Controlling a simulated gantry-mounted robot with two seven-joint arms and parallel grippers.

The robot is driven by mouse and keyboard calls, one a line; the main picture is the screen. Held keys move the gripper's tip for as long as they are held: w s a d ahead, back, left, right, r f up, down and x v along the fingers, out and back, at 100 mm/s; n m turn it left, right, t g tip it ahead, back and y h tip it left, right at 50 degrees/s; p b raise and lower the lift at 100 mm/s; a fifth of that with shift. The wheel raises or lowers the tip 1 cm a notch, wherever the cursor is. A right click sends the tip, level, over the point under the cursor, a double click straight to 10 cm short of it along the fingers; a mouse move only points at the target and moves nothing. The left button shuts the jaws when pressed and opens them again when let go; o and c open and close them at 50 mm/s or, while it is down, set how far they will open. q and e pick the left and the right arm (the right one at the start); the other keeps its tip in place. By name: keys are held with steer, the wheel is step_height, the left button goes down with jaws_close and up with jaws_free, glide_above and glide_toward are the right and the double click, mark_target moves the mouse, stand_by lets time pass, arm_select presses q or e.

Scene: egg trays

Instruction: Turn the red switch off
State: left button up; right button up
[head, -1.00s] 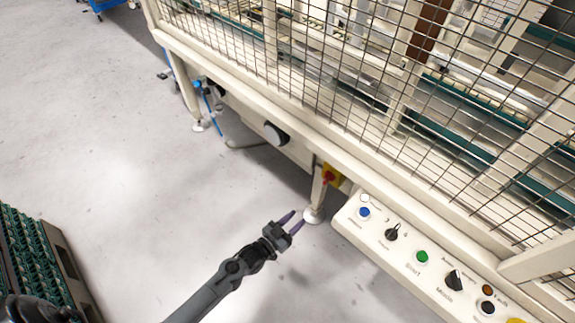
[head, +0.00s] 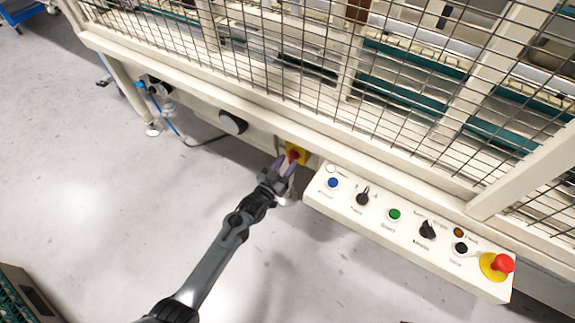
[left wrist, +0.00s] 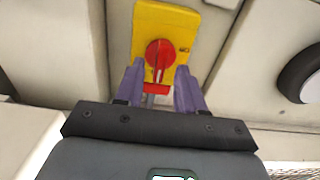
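The red switch (left wrist: 159,54) is a round red knob on a yellow plate (left wrist: 187,22), mounted on the cream machine frame. In the head view the red switch (head: 293,155) shows just beyond my left gripper's fingertips. My left gripper (head: 284,168) is open, its purple fingers pointing at the switch. In the left wrist view, the left gripper (left wrist: 156,78) has one finger on each side of the knob's lower part. I cannot tell whether the fingers touch it. My right gripper is not in view.
A control panel (head: 411,256) with buttons, dark knobs and a red emergency stop (head: 503,263) on yellow stands right of the switch. A wire mesh guard (head: 330,75) rises above. A tray stack (head: 22,298) is at lower left. The floor between is clear.

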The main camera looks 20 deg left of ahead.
arm_select(q)
steer(key=shift+w+d, duration=0.1)
steer(key=shift+w, duration=0.45)
steer(key=shift+c, duration=0.4)
jaws_close()
